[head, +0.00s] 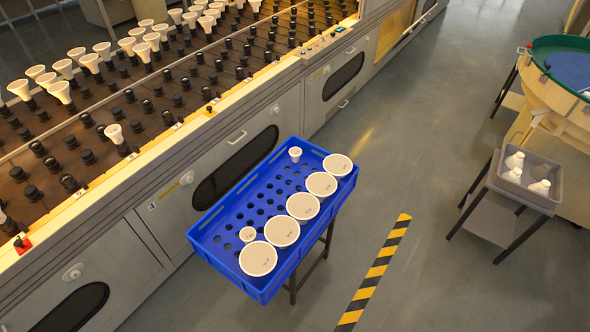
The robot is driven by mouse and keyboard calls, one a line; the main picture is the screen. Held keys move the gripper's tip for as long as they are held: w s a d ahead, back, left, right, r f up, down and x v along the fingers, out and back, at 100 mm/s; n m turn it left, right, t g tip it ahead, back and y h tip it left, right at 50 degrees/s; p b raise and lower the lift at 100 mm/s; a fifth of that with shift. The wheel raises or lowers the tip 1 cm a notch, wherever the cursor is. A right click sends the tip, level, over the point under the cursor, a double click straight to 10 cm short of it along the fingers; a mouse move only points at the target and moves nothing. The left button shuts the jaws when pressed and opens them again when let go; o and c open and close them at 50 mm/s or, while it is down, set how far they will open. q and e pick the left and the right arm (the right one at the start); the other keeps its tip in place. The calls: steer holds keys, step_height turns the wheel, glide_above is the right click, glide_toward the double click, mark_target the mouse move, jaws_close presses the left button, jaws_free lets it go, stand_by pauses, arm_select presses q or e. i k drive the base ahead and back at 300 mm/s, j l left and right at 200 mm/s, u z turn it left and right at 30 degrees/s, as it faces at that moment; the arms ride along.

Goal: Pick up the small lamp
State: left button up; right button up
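Two small white lamps stand in the blue crate (228,273). One small lamp (295,153) is at the far end, near the back corner. The other small lamp (247,234) is near the front end, close beside a large lamp. Another fairly small white lamp (115,133) sits alone in a socket on the rack at left; its size against the crate lamps is hard to judge. Neither of my grippers is in view.
Several large round lamps (303,206) line the crate's right side; its left side has empty holes. The long socket rack (150,110) runs behind. A grey bin (541,168) with white bulbs stands right, by a round green-rimmed table (545,44). Floor between is clear.

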mark_target(295, 152)
steer(key=k+u, duration=0.15)
steer(key=u, duration=1.25)
steer(key=l+u, duration=0.45)
steer(key=l, duration=0.5)
steer(key=l+u, duration=0.5)
steer(key=l, duration=0.45)
steer(key=k+j, duration=0.05)
